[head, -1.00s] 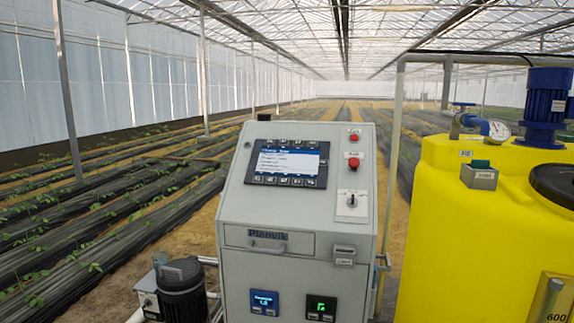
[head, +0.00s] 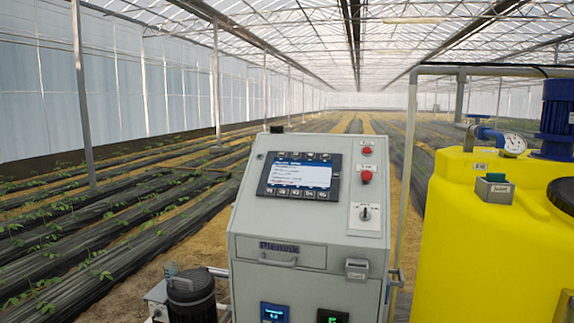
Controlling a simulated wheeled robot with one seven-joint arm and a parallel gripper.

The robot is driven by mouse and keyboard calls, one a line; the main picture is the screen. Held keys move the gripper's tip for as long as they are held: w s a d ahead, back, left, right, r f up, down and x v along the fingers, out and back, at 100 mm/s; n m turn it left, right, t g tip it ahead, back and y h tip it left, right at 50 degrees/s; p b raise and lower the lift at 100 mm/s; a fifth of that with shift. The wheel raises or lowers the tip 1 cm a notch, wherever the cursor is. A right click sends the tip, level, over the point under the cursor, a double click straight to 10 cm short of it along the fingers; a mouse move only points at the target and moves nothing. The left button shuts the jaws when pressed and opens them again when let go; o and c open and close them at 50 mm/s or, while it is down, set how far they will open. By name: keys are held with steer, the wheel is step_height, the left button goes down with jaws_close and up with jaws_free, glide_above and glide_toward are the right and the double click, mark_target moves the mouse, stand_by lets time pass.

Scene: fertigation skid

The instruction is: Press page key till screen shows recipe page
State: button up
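The grey control cabinet (head: 262,222) stands in the middle of the head view. Its sloped face carries a dark panel with a lit screen (head: 300,176), which shows a blue title bar and several lines of text too small to read. A row of keys (head: 290,193) runs below the screen, and another row (head: 301,156) runs above it. I cannot tell which key is the page key. My gripper is not in view.
Two red buttons (head: 366,176) and a rotary switch (head: 365,213) sit right of the screen. A yellow tank (head: 470,240) stands close on the right, with a grey pipe frame (head: 409,120) between.

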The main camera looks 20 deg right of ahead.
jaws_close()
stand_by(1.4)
